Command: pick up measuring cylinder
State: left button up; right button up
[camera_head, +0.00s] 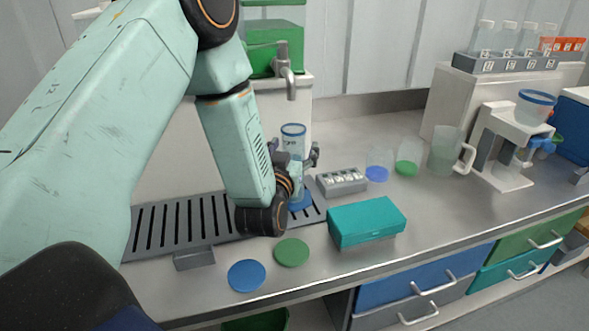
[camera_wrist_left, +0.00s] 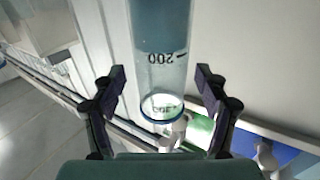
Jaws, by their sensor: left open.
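The measuring cylinder (camera_head: 293,133) is a clear upright tube with a blue rim and a blue base (camera_head: 300,203), standing at the drain grate under the tap. In the left wrist view, the cylinder (camera_wrist_left: 160,55) shows upside down, with a 200 mark, between my open fingers. My left gripper (camera_head: 296,160) is at the cylinder's middle, with its fingers to either side. It also shows in the left wrist view (camera_wrist_left: 161,82), and I see no clear contact. My wrist hides part of the cylinder's lower left side in the head view. My right gripper is not in view.
A teal box (camera_head: 366,222), a grey slotted block (camera_head: 341,181) and two small beakers (camera_head: 408,158) stand to the right. Blue (camera_head: 246,275) and green discs (camera_head: 291,252) lie in front. A metal tap (camera_head: 287,70) hangs above, behind the cylinder. The front right counter is clear.

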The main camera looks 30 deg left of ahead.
pick_arm(q)
jog(key=shift+w+a, duration=0.2)
jog(key=shift+w, duration=0.25)
jog(key=shift+w+a+f, duration=0.1)
jog(key=shift+w+a, duration=0.05)
jog(key=shift+c, duration=0.4)
jog(key=c, duration=0.4)
grip_shut()
